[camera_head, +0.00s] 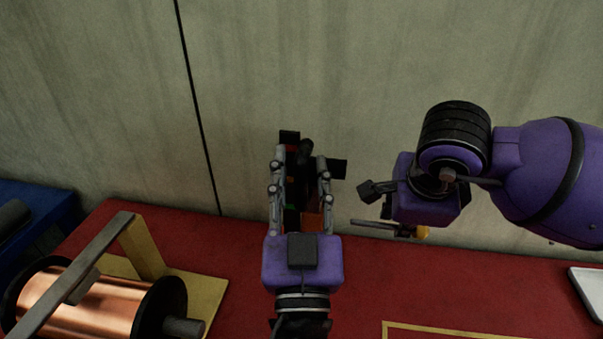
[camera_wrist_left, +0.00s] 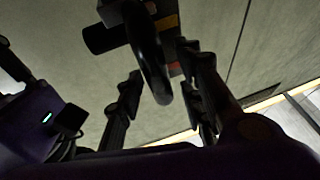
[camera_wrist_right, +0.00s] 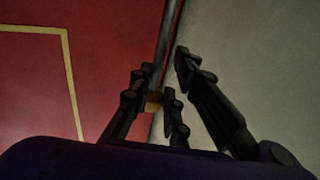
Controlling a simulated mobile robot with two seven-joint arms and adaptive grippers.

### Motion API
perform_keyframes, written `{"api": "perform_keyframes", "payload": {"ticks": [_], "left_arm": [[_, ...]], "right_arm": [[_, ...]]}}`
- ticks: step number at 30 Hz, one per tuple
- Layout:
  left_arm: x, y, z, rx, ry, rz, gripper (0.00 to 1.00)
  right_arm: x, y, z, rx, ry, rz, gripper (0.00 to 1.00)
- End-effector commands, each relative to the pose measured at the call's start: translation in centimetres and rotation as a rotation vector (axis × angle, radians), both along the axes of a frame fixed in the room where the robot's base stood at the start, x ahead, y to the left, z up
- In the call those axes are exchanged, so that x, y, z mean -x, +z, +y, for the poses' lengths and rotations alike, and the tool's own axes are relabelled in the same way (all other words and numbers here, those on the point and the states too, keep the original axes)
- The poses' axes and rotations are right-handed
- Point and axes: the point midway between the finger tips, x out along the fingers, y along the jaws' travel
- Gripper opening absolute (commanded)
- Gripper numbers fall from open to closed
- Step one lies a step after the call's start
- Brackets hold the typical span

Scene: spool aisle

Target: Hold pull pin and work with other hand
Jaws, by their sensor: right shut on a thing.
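A dark device (camera_head: 304,150) with red, orange and green patches is by the wall, partly hidden by my left gripper. In the left wrist view it shows a thick black curved loop (camera_wrist_left: 150,55), possibly the pull pin's handle; I cannot tell. My left gripper (camera_head: 301,172) has its fingers apart on either side of the device, open. My right gripper (camera_head: 398,226) is shut on a grey rod (camera_head: 371,223) with a yellow-orange piece (camera_head: 422,232). The rod points left toward the device, apart from it. The right wrist view shows the rod (camera_wrist_right: 170,30) running away from the fingers.
A copper spool (camera_head: 95,300) in a yellow stand (camera_head: 148,248) is at the lower left of the red table (camera_head: 350,275). A blue surface (camera_head: 35,215) lies far left. A white tray (camera_head: 590,285) is at the right edge. A yellow outline (camera_head: 440,329) marks the front. The wall is close behind.

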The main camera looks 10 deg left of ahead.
Motion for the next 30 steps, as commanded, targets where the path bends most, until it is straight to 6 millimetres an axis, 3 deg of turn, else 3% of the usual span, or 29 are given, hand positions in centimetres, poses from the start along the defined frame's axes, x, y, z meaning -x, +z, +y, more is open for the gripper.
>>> {"api": "perform_keyframes", "payload": {"ticks": [1, 8, 16, 25, 30], "left_arm": [[-0.1, -0.1, 0.0, 0.000, -0.001, 0.001, 0.35], [-0.1, 0.0, 0.0, -0.001, 0.000, 0.001, 0.35], [-0.1, 0.0, 0.0, -0.001, 0.000, 0.001, 0.00], [-0.1, 0.1, 0.0, 0.000, 0.001, 0.000, 0.00], [-0.1, 2.3, 0.1, 0.009, 0.004, -0.004, 0.00]], "right_arm": [[1.1, -1.1, 0.0, 0.007, 0.004, 0.037, 0.00], [1.1, -1.1, 0.0, 0.007, 0.004, 0.037, 0.00], [1.1, -1.1, 0.0, 0.007, 0.004, 0.037, 0.00], [1.1, -1.1, 0.0, 0.007, 0.004, 0.037, 0.00], [1.1, -1.1, 0.0, 0.007, 0.004, 0.037, 0.00]]}}
